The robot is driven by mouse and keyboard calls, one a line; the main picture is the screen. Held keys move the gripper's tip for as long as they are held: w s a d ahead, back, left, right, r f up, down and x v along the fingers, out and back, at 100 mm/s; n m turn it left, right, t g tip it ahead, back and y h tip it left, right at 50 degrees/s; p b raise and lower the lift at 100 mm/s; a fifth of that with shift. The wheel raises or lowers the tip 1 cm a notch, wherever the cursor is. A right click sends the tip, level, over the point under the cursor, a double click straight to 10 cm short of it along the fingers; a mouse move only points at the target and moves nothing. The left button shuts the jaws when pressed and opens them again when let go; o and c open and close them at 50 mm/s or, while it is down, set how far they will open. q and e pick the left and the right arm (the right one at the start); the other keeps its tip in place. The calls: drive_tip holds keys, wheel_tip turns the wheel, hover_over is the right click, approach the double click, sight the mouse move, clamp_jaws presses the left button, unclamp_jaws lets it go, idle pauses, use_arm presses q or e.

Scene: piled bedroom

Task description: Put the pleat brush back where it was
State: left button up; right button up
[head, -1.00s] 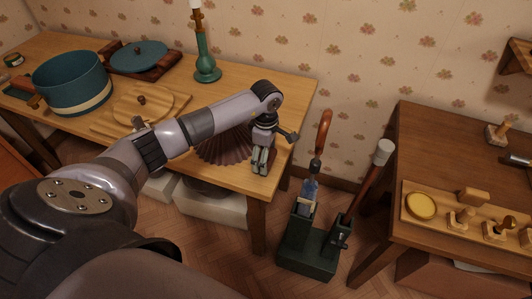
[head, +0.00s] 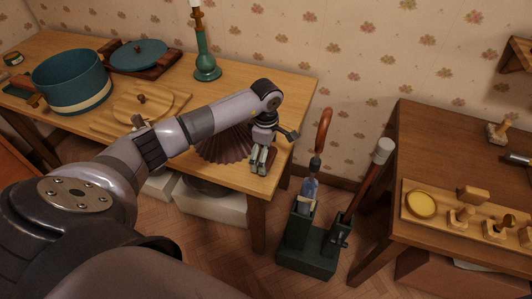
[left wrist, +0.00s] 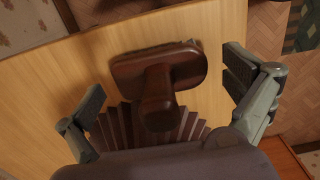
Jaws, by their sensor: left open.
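The pleat brush, a dark brown wooden block with a rounded upright handle (left wrist: 160,95), sits on the light wooden table (head: 282,110) beside a brown pleated piece (head: 222,150). My left gripper (head: 262,160) is open, low over the table's right end. In the left wrist view the open fingers of my left gripper (left wrist: 166,75) are on either side of the brush, with gaps between them and it. In the head view the gripper mostly hides the brush. My right gripper is not in view.
A dark green stand (head: 308,245) with upright handled tools is on the floor right of the table. A teal pot (head: 72,80), a teal lid (head: 138,55) and a candlestick (head: 205,65) stand behind my arm. A brown desk (head: 425,150) with stamps is at right.

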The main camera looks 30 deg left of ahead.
use_arm(q)
drive_tip(key=shift+r, duration=0.45)
wheel_tip(320, 180, up, 11)
drive_tip(key=b, duration=0.3)
drive_tip(key=shift+r, duration=0.15)
